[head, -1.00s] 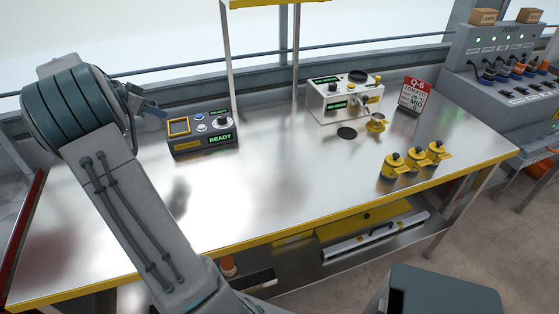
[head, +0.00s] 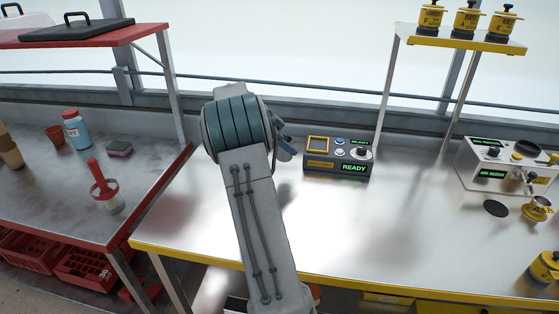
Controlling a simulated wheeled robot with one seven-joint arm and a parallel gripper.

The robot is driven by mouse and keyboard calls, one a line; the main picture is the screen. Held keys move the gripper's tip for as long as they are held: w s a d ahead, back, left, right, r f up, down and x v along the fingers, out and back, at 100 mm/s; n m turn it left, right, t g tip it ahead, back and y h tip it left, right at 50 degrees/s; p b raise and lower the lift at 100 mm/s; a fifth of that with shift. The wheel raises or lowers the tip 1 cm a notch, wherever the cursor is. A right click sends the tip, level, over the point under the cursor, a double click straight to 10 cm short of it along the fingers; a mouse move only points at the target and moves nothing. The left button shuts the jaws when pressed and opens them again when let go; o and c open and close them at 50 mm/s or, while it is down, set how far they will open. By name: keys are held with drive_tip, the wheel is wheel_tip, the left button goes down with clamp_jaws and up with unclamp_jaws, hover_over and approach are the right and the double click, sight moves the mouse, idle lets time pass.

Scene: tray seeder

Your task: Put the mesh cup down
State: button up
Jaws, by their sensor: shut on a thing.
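My gripper (head: 285,147) shows only in part at the right of my wrist, above the steel table (head: 420,240) and left of the control box with the READY display. My arm hides most of the jaws. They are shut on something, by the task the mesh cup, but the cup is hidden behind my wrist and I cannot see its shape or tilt.
The control box (head: 338,158) stands close to the right of my gripper. A red-edged bench (head: 50,185) at left holds a red-handled brush-like tool (head: 104,190), a blue bottle (head: 76,130), a sponge (head: 119,149) and a red pot (head: 55,135). The steel table's middle is clear.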

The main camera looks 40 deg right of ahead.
drive_tip(key=w+a+f, duration=0.1)
drive_tip(key=a+f, duration=0.1)
drive_tip(key=shift+w+a, duration=0.35)
drive_tip(key=shift+f, duration=2)
drive_tip(key=shift+f, duration=0.1)
drive_tip(key=shift+f, duration=0.15)
drive_tip(key=o, duration=1)
